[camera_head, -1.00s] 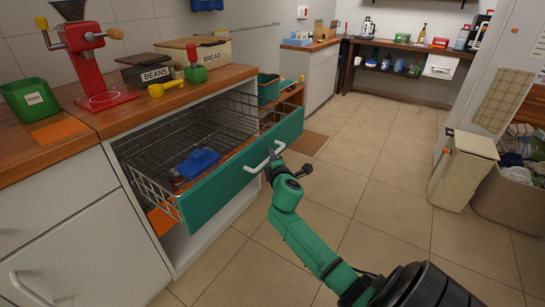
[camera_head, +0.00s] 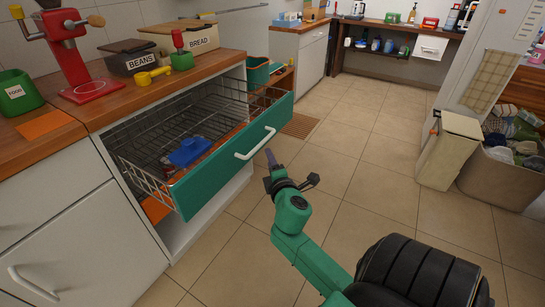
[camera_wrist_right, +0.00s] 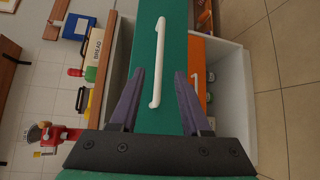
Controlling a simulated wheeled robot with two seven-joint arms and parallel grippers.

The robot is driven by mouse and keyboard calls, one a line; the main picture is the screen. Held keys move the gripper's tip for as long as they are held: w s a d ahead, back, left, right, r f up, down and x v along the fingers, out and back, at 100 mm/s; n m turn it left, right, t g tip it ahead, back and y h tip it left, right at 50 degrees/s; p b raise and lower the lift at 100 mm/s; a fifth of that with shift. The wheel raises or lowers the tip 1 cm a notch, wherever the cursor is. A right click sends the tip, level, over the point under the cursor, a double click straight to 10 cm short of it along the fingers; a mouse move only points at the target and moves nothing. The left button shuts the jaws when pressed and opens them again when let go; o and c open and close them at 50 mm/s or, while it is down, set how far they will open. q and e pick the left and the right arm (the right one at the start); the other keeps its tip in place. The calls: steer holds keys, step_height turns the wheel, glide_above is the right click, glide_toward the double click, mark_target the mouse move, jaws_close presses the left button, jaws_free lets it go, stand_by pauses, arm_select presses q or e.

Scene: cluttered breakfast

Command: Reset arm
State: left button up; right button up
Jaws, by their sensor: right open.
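My right gripper (camera_head: 272,160) is in front of the pulled-out green drawer, a little to the right of its white handle (camera_head: 256,144). In the right wrist view my right gripper (camera_wrist_right: 158,90) has its two dark fingers wide apart with nothing between them. The white handle (camera_wrist_right: 158,62) shows beyond the fingertips, apart from them. The green drawer front (camera_head: 222,165) stands out from the cabinet, with a wire basket behind it. My left gripper is in neither view.
A blue object (camera_head: 189,152) lies in the wire basket (camera_head: 160,140). The counter (camera_head: 100,108) holds a red grinder (camera_head: 72,50), a beans box (camera_head: 135,58) and a bread box (camera_head: 185,40). A cream bin (camera_head: 447,152) stands at the right. The tiled floor (camera_head: 355,190) between is clear.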

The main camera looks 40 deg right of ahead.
steer(key=shift+v, duration=1.2)
steer(key=s+a+f+m+g+y, duration=0.2)
steer(key=s+f+m+g, duration=0.1)
steer(key=f, duration=0.9)
steer(key=s+a+f+m+g+y, duration=0.2)
steer(key=f+m+g, duration=0.1)
steer(key=f, duration=0.8)
steer(key=s+a+f+m+g+y, duration=0.25)
steer(key=s+a+f+g, duration=0.2)
steer(key=s+f, duration=0.4)
steer(key=s+a+f+m+g+y, duration=0.2)
steer(key=s+a+f+m+g, duration=0.1)
steer(key=s+a+f, duration=0.5)
arm_select(q)
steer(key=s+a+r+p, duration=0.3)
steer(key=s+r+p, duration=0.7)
steer(key=p, duration=1.1)
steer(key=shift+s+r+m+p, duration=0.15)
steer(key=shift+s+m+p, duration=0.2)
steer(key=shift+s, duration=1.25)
arm_select(e)
steer(key=s+d+r, duration=0.2)
steer(key=s+r, duration=0.2)
steer(key=s, duration=0.2)
steer(key=s+d+r, duration=0.2)
steer(key=s+r, duration=0.3)
steer(key=s, duration=0.1)
steer(key=shift+s+d, duration=0.35)
